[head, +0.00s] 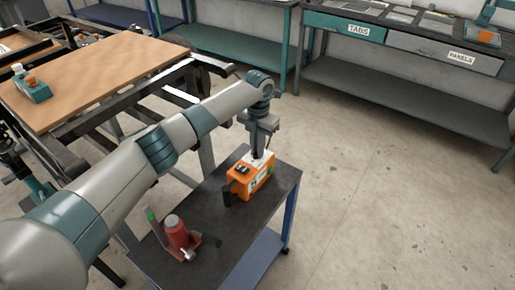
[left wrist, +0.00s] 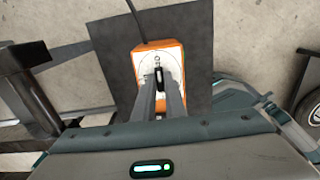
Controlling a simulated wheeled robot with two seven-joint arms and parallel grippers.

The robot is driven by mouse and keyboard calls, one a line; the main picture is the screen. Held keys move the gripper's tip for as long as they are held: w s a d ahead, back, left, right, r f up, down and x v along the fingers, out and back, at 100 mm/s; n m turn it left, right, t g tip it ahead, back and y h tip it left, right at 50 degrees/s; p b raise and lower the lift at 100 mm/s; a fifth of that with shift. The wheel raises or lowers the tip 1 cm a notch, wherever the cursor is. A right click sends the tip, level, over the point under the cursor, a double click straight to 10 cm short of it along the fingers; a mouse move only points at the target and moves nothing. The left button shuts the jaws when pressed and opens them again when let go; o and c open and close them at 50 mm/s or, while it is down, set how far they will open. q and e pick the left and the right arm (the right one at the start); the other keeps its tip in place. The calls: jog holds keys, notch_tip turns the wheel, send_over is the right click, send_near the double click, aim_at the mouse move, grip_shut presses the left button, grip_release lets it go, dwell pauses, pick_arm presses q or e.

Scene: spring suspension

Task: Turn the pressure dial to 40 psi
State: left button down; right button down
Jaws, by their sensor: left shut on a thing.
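An orange control box (head: 250,184) with a white top stands on the dark top of a small cart (head: 285,180). In the left wrist view the orange box (left wrist: 139,60) shows a white round dial face (left wrist: 146,70) with dark marks. My left gripper (left wrist: 159,80) points down at the dial, its fingers close together on a small dark knob (left wrist: 158,73) at the dial's middle. In the head view the left gripper (head: 261,150) reaches the box top from above. The fingers hide part of the dial, and I cannot read its setting. My right gripper is not in view.
A red jack-like tool (head: 176,232) with a green-tipped upright stands on the cart's near part. A wooden-topped bench (head: 110,75) is at the left. Benches labelled TABS and PANELS (head: 400,45) stand at the back. The floor to the right is clear.

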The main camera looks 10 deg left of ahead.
pick_arm(q)
jog(key=c, duration=1.8)
grip_release()
jog(key=shift+r, duration=0.15)
